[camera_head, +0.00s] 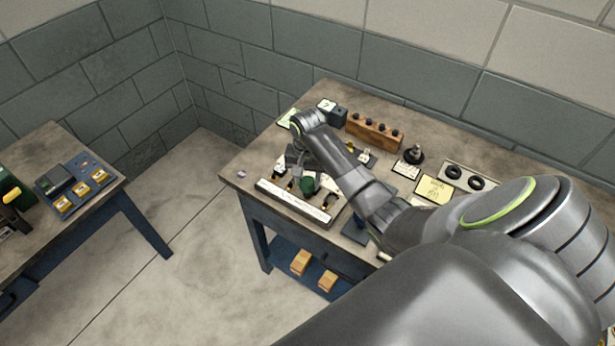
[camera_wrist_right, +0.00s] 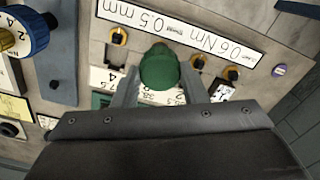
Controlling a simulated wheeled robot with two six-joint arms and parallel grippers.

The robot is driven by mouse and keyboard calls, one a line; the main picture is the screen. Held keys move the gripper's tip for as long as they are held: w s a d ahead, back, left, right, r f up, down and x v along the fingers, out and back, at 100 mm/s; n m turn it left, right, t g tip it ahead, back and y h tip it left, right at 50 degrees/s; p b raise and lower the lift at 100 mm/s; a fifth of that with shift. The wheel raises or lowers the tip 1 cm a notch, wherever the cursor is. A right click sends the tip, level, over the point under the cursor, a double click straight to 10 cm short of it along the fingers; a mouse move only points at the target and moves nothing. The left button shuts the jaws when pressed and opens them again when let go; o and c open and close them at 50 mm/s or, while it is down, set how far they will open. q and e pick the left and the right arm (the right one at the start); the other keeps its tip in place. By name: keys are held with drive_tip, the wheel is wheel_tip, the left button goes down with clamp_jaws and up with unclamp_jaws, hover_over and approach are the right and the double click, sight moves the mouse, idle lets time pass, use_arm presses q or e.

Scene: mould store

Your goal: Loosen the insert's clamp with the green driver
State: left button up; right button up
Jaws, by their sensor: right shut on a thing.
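The green driver (camera_wrist_right: 160,70) shows in the right wrist view as a rounded green handle between the two fingers of my right gripper (camera_wrist_right: 160,88). The gripper is shut on it. In the head view the green handle (camera_head: 308,185) is just behind the white-labelled rack (camera_head: 296,201), below my right gripper (camera_head: 299,172). The driver's shaft and tip are hidden, so I cannot tell whether it is clear of the rack. I cannot make out the insert's clamp for certain. My left gripper is not in view.
Other dark-and-orange drivers (camera_wrist_right: 119,37) stand close around the green one. A wooden block (camera_head: 373,131) and black rings (camera_head: 465,176) sit farther back. A second table (camera_head: 50,150) stands left.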

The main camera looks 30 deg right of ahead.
drive_tip(key=shift+f+n, duration=0.1)
drive_tip(key=shift+n, duration=1.2)
drive_tip(key=n, duration=0.4)
drive_tip(key=shift+r, duration=2.55)
